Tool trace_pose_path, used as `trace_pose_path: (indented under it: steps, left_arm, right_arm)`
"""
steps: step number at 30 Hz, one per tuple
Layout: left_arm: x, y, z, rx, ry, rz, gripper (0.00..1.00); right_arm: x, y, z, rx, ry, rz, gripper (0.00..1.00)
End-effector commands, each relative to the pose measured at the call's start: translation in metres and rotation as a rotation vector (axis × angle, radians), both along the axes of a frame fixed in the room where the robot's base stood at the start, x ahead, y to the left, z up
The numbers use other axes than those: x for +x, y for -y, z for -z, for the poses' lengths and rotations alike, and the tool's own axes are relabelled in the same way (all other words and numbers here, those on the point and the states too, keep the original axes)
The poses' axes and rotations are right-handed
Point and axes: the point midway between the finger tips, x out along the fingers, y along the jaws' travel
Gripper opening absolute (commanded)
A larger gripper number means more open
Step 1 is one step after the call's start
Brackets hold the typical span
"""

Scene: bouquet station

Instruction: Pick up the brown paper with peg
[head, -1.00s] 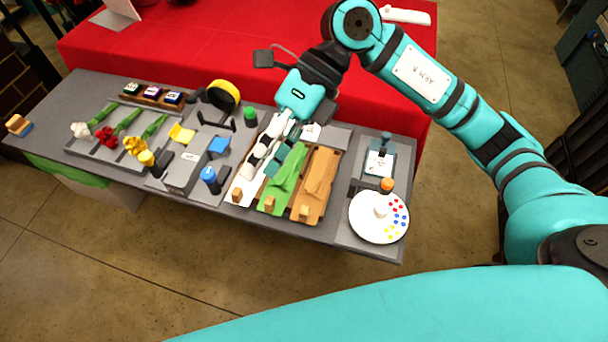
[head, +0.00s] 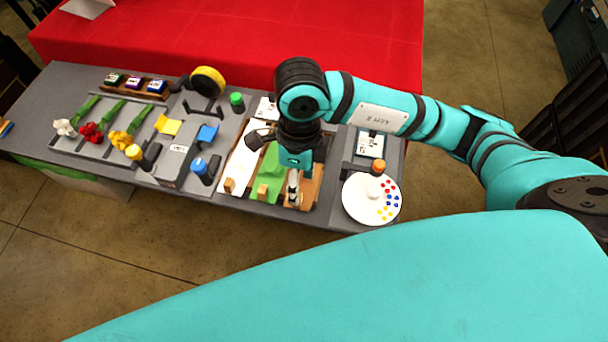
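The brown paper (head: 308,194) lies on the grey table at the right end of a row of three sheets. Most of it is hidden under my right arm and gripper. Its small wooden peg is at the near end, largely covered by the fingers. My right gripper (head: 293,194) points down over this near end, with its fingertips at or just above the peg. I cannot tell whether the fingers are open or closed on it. My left gripper is not in view.
Left of it lie the green paper (head: 267,172) and white paper (head: 240,163), each with a peg. A white round palette (head: 360,207) and an orange-capped bottle (head: 378,168) stand close on the right. Flowers (head: 92,132) and blocks fill the left side.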

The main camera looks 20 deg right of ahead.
Motion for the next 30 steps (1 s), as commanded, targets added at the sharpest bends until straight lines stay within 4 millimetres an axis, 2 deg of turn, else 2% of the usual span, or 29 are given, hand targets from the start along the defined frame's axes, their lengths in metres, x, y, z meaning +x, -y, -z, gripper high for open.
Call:
trace_pose_path:
  steps: [7,11,15,24,30]
  left_arm:
    - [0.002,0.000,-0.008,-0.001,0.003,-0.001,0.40]
    - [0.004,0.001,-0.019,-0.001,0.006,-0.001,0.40]
    - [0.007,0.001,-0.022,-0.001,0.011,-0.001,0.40]
    - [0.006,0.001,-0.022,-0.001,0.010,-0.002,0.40]
    - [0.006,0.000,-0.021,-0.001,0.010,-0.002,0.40]
  right_arm:
    - [-0.003,0.001,0.016,-0.002,-0.003,0.002,0.50]
    - [-0.006,0.003,0.035,-0.003,-0.007,0.001,0.50]
    - [-0.007,0.002,0.055,-0.001,-0.003,0.001,0.50]
    - [-0.007,0.001,0.062,0.000,0.001,-0.002,0.50]
    - [-0.007,0.001,0.061,0.000,0.000,-0.001,0.25]
